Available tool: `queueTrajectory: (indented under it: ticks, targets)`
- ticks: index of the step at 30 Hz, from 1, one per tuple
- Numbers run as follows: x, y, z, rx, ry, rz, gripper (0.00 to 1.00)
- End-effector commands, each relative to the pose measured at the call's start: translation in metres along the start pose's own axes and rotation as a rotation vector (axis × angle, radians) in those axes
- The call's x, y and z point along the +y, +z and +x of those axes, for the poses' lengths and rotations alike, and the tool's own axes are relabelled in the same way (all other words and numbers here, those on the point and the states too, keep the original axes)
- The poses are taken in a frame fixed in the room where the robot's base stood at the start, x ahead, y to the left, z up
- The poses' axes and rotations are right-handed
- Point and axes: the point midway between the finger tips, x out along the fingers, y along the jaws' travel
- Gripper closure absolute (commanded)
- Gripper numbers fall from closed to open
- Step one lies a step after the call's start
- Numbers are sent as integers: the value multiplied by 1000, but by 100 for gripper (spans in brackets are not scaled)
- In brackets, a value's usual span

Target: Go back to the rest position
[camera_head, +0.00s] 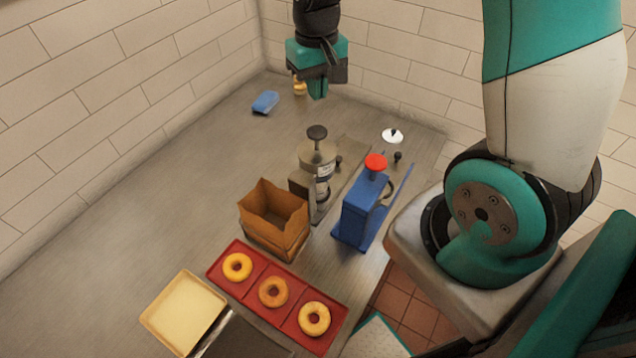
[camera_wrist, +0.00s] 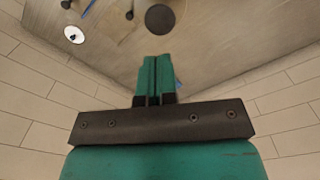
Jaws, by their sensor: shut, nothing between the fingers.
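My gripper (camera_head: 318,88) is at the top middle of the head view, raised above the far part of the counter. Its teal fingers point down and are together, with nothing between them. In the wrist view my gripper (camera_wrist: 156,62) also shows with its fingers shut. It is apart from everything on the counter (camera_head: 160,190). A metal kettle-like device (camera_head: 318,160) with a black knob stands below and nearer. A blue box-shaped device (camera_head: 358,212) with a red knob stands to its right.
A red tray (camera_head: 291,303) holds three bagels, beside an open brown paper bag (camera_head: 272,222). A cream tray (camera_head: 184,310) lies at the front left. A blue block (camera_head: 265,102), a small yellow-brass item (camera_head: 299,87) and a white disc (camera_head: 392,136) lie at the back. Tiled walls close off the back.

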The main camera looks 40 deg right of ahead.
Motion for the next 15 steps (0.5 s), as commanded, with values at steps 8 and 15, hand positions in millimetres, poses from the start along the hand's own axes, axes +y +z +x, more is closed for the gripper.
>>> queueTrajectory:
  ticks: [8, 15]
  targets:
    - [0, 0, 1, 0, 0, 0, 100]
    - [-5, 3, 3, 4, -9, -16, 100]
